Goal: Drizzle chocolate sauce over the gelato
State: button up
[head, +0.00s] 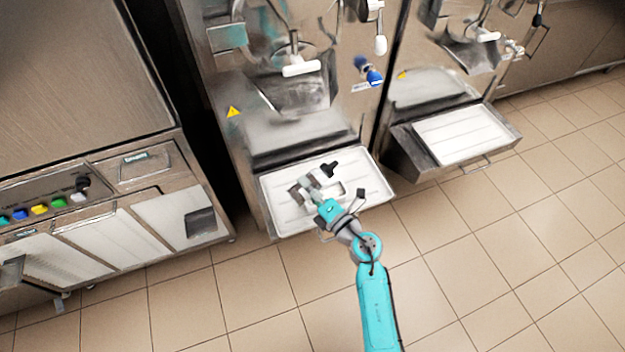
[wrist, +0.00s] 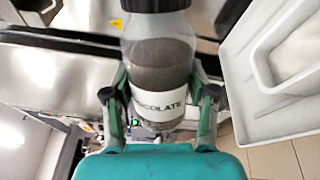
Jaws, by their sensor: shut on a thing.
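A clear bottle (wrist: 158,60) with dark brown sauce, a black cap and a white label ending in "COLATE" sits between the fingers of my gripper (wrist: 160,95) in the wrist view. The fingers are shut on its sides, and its cap points toward the top of that picture. In the head view my gripper (head: 312,186) is over the white tray (head: 280,221) of the middle machine. A small black part (head: 328,168) beside it looks like the bottle's cap. I cannot make out any gelato; my gripper hides part of the tray.
The middle freezer (head: 225,110) rises behind the tray. A second machine's white tray (head: 460,135) juts out at the right. A steel cabinet (head: 120,215) with coloured buttons stands at the left. The wrist view shows a white tray edge (wrist: 245,100) close at right. Tiled floor (head: 490,240) is clear.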

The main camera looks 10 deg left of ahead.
aim_at(300, 194)
notch_tip(300, 194, down, 2)
jog(key=m, duration=0.4)
jog(key=shift+s+a+f+m, duration=0.1)
jog(key=shift+f+m, duration=0.15)
jog(key=shift+m, duration=0.15)
jog(key=shift+r+m, duration=0.1)
jog(key=shift+m, duration=0.4)
jog(key=shift+w+d+r+m, duration=0.3)
jog(key=shift+r+m, duration=0.35)
jog(key=shift+m, duration=0.2)
jog(key=shift+w+d+r+m, duration=0.2)
jog(key=shift+w+r+m, duration=0.1)
jog(key=shift+r+m, duration=0.45)
jog(key=shift+w+d+r+m, duration=0.3)
jog(key=shift+r+m, duration=0.25)
jog(key=shift+m, duration=0.35)
jog(key=shift+s+a, duration=0.25)
jog(key=shift+a, duration=0.1)
jog(key=shift+s+a, duration=0.7)
jog(key=shift+a, duration=0.35)
jog(key=shift+s+a, duration=0.7)
jog(key=shift+a, duration=0.3)
